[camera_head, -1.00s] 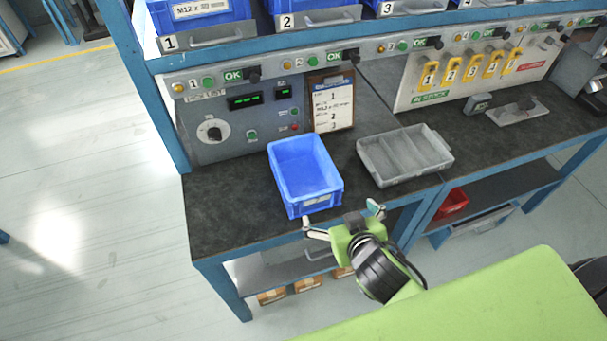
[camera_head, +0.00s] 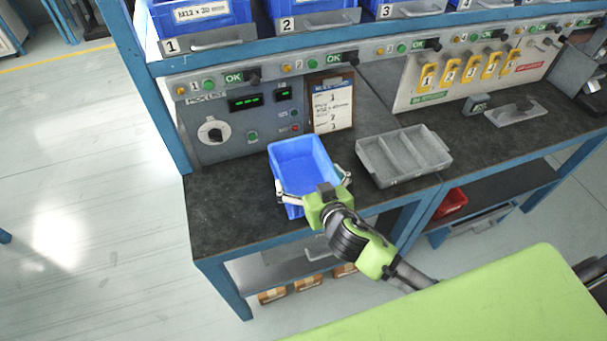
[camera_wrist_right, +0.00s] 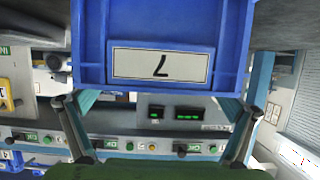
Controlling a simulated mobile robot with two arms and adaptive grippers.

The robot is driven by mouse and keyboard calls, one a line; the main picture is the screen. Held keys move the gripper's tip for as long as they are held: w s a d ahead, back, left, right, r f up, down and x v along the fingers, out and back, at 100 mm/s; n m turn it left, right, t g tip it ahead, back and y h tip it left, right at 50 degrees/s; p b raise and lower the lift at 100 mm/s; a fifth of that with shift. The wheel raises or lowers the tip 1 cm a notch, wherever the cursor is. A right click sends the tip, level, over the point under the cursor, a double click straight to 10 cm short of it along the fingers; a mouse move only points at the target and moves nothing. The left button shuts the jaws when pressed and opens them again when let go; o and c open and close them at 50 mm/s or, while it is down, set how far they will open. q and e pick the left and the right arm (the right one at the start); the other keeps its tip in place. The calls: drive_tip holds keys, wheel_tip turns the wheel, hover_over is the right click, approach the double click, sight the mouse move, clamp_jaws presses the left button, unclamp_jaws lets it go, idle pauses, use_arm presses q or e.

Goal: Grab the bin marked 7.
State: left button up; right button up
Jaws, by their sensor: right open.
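The blue bin (camera_head: 301,160) stands on the dark bench top near its front edge, open at the top and empty. In the right wrist view the bin (camera_wrist_right: 180,22) is close and upside down, and its white label (camera_wrist_right: 160,66) reads 7. My right gripper (camera_head: 311,183) is open at the bin's near end, with one finger by each side of it. In the right wrist view the two fingers show left and right below the bin; contact cannot be told. My left gripper is not in view.
A grey divided tray (camera_head: 404,155) stands to the right of the bin. A clipboard (camera_head: 331,103) leans behind it against the control panel (camera_head: 240,122). Numbered blue bins (camera_head: 312,8) sit on the shelf above. The bench top left of the bin is clear.

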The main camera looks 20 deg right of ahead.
drive_tip(key=p, duration=0.1)
hover_over(304, 183)
drive_tip(key=shift+w+f, duration=0.1)
drive_tip(key=shift+f, duration=0.65)
drive_tip(key=c, duration=1)
drive_tip(key=shift+r, duration=0.1)
